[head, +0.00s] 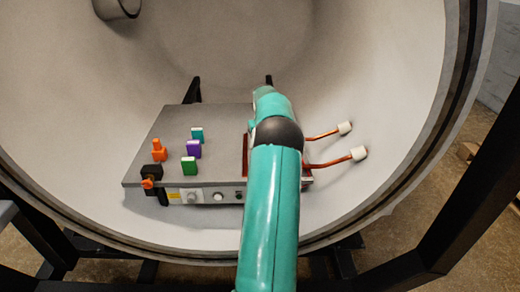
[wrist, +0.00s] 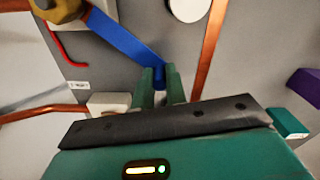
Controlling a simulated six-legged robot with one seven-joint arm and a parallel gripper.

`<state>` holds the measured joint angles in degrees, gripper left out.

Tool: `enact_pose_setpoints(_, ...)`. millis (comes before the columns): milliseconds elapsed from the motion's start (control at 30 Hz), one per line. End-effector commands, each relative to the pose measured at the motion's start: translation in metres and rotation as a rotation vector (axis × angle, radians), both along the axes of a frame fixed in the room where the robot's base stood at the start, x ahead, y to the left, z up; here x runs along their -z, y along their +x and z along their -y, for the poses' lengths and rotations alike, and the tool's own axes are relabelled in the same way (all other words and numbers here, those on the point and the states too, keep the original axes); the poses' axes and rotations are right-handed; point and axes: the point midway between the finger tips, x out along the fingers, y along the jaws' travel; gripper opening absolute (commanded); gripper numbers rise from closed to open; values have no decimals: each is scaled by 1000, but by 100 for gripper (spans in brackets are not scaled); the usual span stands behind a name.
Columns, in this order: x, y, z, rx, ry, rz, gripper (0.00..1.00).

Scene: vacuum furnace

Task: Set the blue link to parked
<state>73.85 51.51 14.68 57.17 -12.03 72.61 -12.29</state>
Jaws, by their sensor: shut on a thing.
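The blue link (wrist: 122,40) is a flat blue strip in the wrist view. It runs diagonally from a brass-coloured knob (wrist: 62,10) at the top left down to my gripper. My gripper (wrist: 160,76) has its two green fingers closed on the lower right end of the link. In the head view my teal arm hides the link and my gripper, over the right part of a grey box. Small labels (wrist: 78,86) lie on the grey surface near the link, too small to read.
The grey box (head: 222,150) carries teal (head: 197,134), purple (head: 194,149), green (head: 189,166) and orange (head: 159,150) parts. Copper rods with white ends (head: 357,153) stick out at the right. Copper bars (wrist: 208,50) flank my gripper. The curved chamber wall (head: 390,80) surrounds the box.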

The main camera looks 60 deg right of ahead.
Motion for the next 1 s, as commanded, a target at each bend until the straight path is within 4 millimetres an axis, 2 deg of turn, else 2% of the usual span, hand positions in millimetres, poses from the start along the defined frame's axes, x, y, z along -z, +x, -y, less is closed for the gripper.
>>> enact_pose_setpoints(200,-1,-7,24,207,-5,0,0)
enact_pose_setpoints(500,0,-24,51,474,-2,1,0)
enact_pose_setpoints(700,-1,-35,62,606,-3,2,0)
enact_pose_setpoints(1000,-1,-44,69,707,-2,2,0)
